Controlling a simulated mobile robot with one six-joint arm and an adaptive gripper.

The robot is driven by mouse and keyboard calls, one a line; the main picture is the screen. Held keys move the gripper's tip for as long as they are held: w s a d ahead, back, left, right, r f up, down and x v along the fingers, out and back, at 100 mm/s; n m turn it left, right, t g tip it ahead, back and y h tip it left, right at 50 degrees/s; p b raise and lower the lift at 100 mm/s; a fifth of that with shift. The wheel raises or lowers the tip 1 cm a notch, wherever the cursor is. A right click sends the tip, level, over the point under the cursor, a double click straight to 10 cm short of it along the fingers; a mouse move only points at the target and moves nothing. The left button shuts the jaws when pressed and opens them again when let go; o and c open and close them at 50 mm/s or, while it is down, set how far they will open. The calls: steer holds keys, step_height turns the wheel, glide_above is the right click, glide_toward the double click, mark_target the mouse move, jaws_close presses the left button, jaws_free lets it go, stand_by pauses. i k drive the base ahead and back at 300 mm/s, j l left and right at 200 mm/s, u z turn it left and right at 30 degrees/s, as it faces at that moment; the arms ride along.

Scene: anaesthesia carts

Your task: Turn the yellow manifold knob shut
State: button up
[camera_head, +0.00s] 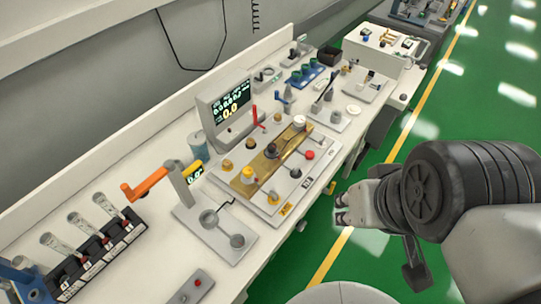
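A brass manifold block (266,160) lies across a pale panel on the bench, in the middle of the view. A yellow knob (248,176) stands at its near left end. A dark knob (270,151) sits mid-block and a white knob (299,122) at the far end. Whether the yellow knob is turned open or shut cannot be made out. My gripper (339,209) is to the right of the panel, over the green floor past the bench's front edge. Its two fingertips are apart with nothing between them. It touches nothing.
A display screen (224,109) stands behind the manifold. A stand with an orange lever (145,184) is to the left, near a black rack (100,258) of clear tubes. A red knob (310,155) is on the panel's right side. The green floor on the right is clear.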

mark_target(248, 171)
steer(key=i+l+u, duration=0.7)
steer(key=i+l, duration=0.05)
steer(key=i, duration=0.05)
